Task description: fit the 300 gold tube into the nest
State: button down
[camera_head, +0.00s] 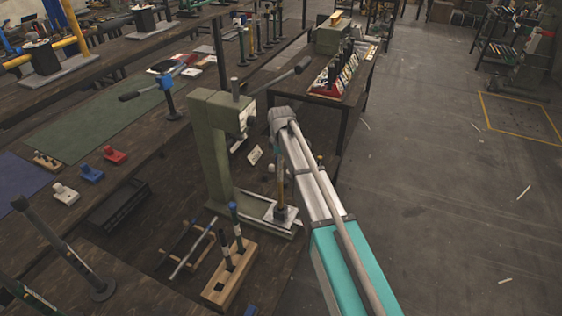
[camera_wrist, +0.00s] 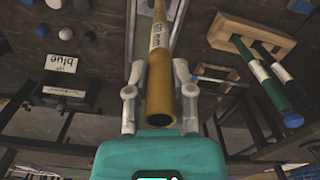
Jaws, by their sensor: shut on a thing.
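The gold tube (camera_wrist: 160,70) stands between the two fingers of my gripper (camera_wrist: 160,92) in the wrist view. The gripper is shut on it; its open end faces the camera and a white label is on its side. In the head view the lower part of the tube (camera_head: 281,190) shows upright beside my arm, above the nest (camera_head: 282,212) on the press base. The tube's lower end is at or just over the nest; I cannot tell whether it is seated.
The green press (camera_head: 212,145) with a long lever stands just left of the tube. Blue, red and white blocks lie on the bench at left. The floor at right is open.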

aim_at(280, 172)
jog(key=shift+f+b, duration=2.9)
jog(key=shift+f, duration=0.05)
dwell(0.4)
jog(key=shift+c, duration=2)
grip_release()
jog(key=shift+r, duration=0.2)
notch_tip(280, 172, up, 12)
jog(key=p, duration=1.2)
jog(key=shift+f, duration=0.2)
jog(key=s+d+m, duration=1.7)
jog(key=s+d, duration=0.6)
jog(key=s, duration=0.2)
jog(key=shift+s+d, duration=0.3)
jog(key=shift+d, duration=0.05)
